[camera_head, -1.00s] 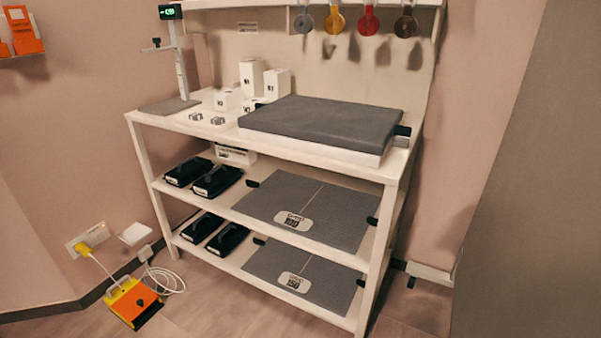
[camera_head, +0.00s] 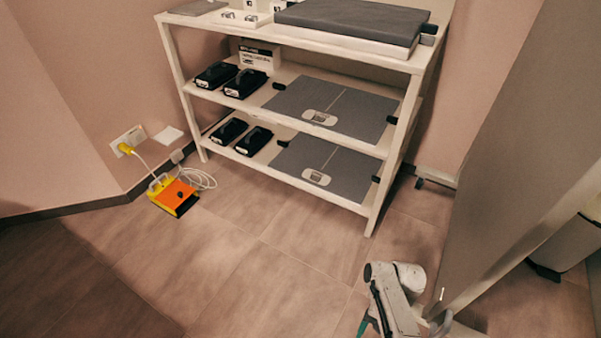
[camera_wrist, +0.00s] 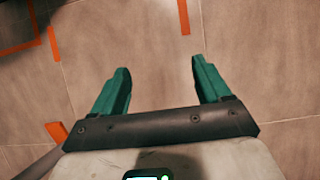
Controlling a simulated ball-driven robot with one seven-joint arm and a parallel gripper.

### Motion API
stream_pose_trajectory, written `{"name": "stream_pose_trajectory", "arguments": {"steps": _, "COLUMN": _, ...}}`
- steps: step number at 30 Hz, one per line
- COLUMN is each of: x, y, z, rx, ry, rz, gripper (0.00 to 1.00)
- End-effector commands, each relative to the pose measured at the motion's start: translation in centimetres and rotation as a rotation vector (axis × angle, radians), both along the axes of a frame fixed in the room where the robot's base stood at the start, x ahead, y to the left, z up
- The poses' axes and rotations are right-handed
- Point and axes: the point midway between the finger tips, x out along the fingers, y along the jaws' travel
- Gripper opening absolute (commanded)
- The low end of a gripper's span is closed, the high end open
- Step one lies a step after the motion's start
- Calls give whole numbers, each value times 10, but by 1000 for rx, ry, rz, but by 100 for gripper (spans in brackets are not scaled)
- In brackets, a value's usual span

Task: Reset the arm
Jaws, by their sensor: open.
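My gripper (camera_wrist: 160,82) shows in the wrist view with its two green fingers spread apart. Nothing is between the fingers, and bare tiled floor lies beyond them. In the head view my arm (camera_head: 390,295) is at the bottom right, low over the floor, beside a tall grey panel. A bit of green finger shows at the lower edge there; the fingertips themselves are not clear in that view.
A white shelf unit (camera_head: 292,184) with grey scales and black devices stands ahead. An orange and yellow box (camera_head: 173,196) with a white cable sits on the floor at left. The grey panel (camera_head: 510,150) is close on the right. Orange floor markings (camera_wrist: 184,17) show in the wrist view. The middle floor is clear.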

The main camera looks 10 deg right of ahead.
Motion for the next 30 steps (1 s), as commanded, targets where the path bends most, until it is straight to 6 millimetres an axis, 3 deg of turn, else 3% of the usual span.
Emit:
{"name": "stream_pose_trajectory", "arguments": {"steps": 20, "x": -23, "y": -23, "z": 16, "rx": -47, "ry": -140, "rz": 128, "gripper": 77}}
{"name": "stream_pose_trajectory", "arguments": {"steps": 26, "x": -45, "y": -34, "z": 40, "rx": -82, "ry": -237, "rz": 226, "gripper": 77}}
{"name": "stream_pose_trajectory", "arguments": {"steps": 30, "x": -69, "y": -40, "z": 70, "rx": -114, "ry": -324, "rz": 318, "gripper": 77}}
